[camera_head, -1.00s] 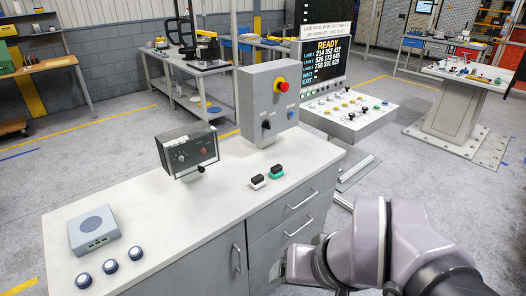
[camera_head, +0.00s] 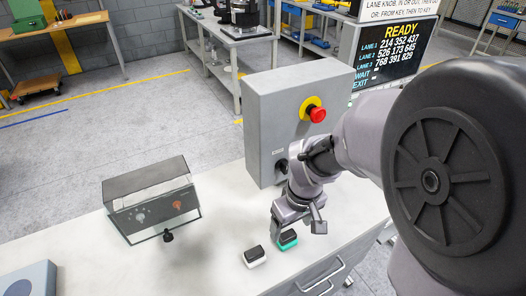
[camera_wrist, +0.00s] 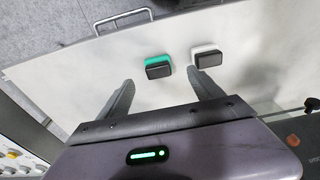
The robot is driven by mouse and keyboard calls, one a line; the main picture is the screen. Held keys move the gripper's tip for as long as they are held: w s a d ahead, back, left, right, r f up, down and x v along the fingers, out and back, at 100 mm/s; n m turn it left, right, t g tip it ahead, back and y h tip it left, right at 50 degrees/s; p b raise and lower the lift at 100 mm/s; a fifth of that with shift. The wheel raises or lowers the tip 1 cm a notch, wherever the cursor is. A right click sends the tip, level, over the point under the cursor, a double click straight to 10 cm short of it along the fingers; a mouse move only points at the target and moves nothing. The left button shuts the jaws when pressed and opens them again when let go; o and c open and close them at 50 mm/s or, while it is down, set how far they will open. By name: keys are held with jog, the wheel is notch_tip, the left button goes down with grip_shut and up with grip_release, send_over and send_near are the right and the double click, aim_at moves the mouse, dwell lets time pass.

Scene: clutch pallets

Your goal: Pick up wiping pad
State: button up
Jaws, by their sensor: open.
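Two small pads with dark grips stand side by side on the white counter. One has a green base (camera_head: 288,240) and the other a white base (camera_head: 254,257); I cannot tell which one the task means. My gripper (camera_head: 298,222) is open and empty, above the counter close to the green-based pad. In the wrist view, my gripper (camera_wrist: 161,79) shows both fingers spread. The green-based pad (camera_wrist: 158,68) lies just ahead, between the lines of the fingers. The white-based pad (camera_wrist: 207,58) lies ahead of the right finger. Neither pad is held.
A grey control box (camera_head: 270,110) with a red stop button stands close behind my gripper. A dark meter box (camera_head: 150,200) stands on the counter at left. A drawer handle (camera_head: 322,275) juts from the counter's front. The counter between meter box and pads is clear.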

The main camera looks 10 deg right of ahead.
aim_at(287, 235)
jog(key=f+b, duration=0.1)
jog(key=f, duration=0.1)
jog(key=w+f+b, duration=0.1)
jog(key=f, duration=0.2)
jog(key=w+f+b, duration=0.1)
jog(key=f, duration=0.2)
jog(key=shift+f+b, duration=0.2)
jog(key=shift+b, duration=0.1)
jog(key=shift+s+r, duration=0.1)
jog(key=shift+r, duration=0.1)
jog(key=shift+c, duration=0.7)
jog(key=c, duration=1.3)
